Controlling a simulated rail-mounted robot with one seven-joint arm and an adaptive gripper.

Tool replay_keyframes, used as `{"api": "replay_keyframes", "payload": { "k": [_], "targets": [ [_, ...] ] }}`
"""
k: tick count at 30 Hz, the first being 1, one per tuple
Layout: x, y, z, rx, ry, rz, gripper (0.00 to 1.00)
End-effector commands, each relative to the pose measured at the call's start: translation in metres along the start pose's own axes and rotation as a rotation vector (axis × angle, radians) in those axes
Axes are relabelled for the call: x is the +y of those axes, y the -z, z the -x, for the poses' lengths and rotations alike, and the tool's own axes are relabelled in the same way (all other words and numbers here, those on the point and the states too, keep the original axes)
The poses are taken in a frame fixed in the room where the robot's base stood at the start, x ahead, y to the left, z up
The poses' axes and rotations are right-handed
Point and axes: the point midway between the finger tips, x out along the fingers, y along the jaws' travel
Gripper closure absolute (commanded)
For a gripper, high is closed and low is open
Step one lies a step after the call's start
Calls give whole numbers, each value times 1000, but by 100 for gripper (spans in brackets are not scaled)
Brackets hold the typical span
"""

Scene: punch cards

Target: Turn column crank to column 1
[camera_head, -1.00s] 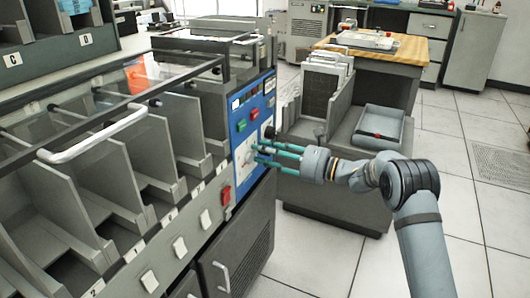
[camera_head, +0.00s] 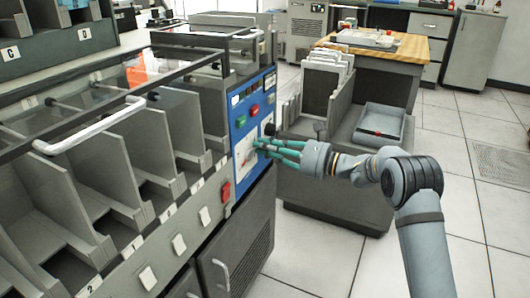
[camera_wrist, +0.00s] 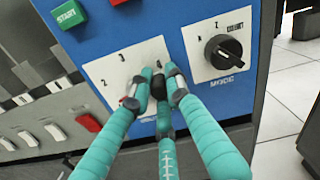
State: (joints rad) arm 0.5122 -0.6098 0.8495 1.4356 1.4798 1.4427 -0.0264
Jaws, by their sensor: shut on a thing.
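The blue control panel (camera_head: 241,122) stands at the right end of the grey card machine. Its white column dial plate (camera_wrist: 112,76) shows the numbers 2, 3 and 4 in the wrist view; other markings are hidden behind my fingers. My gripper (camera_wrist: 160,86) has its teal fingers closed in on the dark crank handle (camera_wrist: 158,87) at the right side of this plate. Most of the crank is covered by the fingertips, so where it points cannot be told. In the head view, my gripper (camera_head: 258,147) reaches the panel from the right.
A black mode knob (camera_wrist: 222,51) on its own white plate sits right of the fingers. A green start button (camera_wrist: 69,14) is at the upper left, and a red button (camera_wrist: 89,123) at lower left. A cabinet with a grey tray (camera_head: 380,122) stands close behind my wrist.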

Motion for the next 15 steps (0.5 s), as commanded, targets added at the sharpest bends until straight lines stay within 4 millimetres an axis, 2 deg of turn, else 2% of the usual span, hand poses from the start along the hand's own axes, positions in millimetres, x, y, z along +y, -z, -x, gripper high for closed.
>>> {"api": "replay_keyframes", "payload": {
  "k": [1,6,15],
  "targets": [
    [3,5,0,-1,1,64,100],
    [2,-4,0,0,0,234,100],
    [0,-11,0,4,-1,290,100]
  ]
}}
